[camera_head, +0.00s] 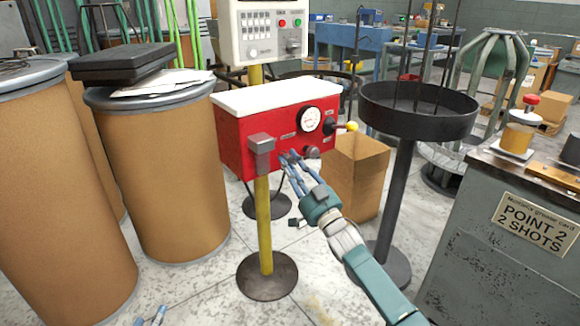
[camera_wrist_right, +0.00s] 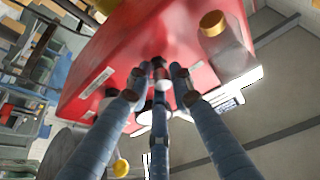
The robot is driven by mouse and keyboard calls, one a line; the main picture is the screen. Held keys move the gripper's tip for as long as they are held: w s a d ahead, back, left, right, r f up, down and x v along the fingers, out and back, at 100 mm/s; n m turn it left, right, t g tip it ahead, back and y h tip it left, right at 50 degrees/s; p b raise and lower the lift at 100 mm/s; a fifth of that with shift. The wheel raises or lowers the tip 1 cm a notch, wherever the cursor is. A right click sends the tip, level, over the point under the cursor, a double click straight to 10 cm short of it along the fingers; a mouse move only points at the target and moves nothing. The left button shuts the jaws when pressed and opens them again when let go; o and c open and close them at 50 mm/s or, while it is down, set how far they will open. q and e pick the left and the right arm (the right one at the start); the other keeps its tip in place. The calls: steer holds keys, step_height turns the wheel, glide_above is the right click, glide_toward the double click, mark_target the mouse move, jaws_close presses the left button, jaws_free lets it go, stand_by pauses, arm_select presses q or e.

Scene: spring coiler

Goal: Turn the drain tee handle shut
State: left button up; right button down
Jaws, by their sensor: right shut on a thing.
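The red box (camera_head: 270,130) with a white lid stands on a yellow post. Its front carries a round gauge (camera_head: 309,120), a lever with a yellow knob (camera_head: 351,126) and a dark round knob (camera_head: 312,152). My right gripper (camera_head: 291,158) is at the lower front of the box, its fingers closed together. In the right wrist view, the fingertips meet around a small dark part, which I take as the drain tee handle (camera_wrist_right: 159,72), mostly hidden by the fingers. My left gripper (camera_head: 150,318) shows only blue fingertips at the bottom edge.
A grey block (camera_head: 261,150) juts from the box's front left corner. A cardboard box (camera_head: 357,178) and a black round tray on a stand (camera_head: 420,122) are to the right. Brown drums (camera_head: 165,180) stand left. A grey cabinet (camera_head: 490,240) is at right.

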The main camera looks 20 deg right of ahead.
arm_select(q)
steer(key=shift+w+d+r+t+h, duration=0.15)
steer(key=shift+r+t, duration=0.1)
steer(key=shift+r, duration=0.2)
steer(key=shift+w+d+r+t+h, duration=0.15)
steer(key=shift+r+t, duration=0.1)
steer(key=shift+r, duration=0.2)
arm_select(e)
steer(key=shift+d+r+n, duration=0.2)
steer(key=shift+n, duration=0.5)
arm_select(q)
steer(key=shift+a, duration=0.1)
arm_select(e)
steer(key=c, duration=1.5)
jaws_free()
steer(key=shift+r, duration=0.15)
steer(key=shift+f, duration=0.2)
steer(key=shift+f, duration=0.1)
steer(key=shift+s+d+f, duration=0.1)
steer(key=shift+s+f, duration=0.05)
steer(key=shift+s, duration=0.15)
steer(key=shift+y, duration=0.4)
steer(key=v, duration=1.1)
steer(key=shift+s, duration=0.2)
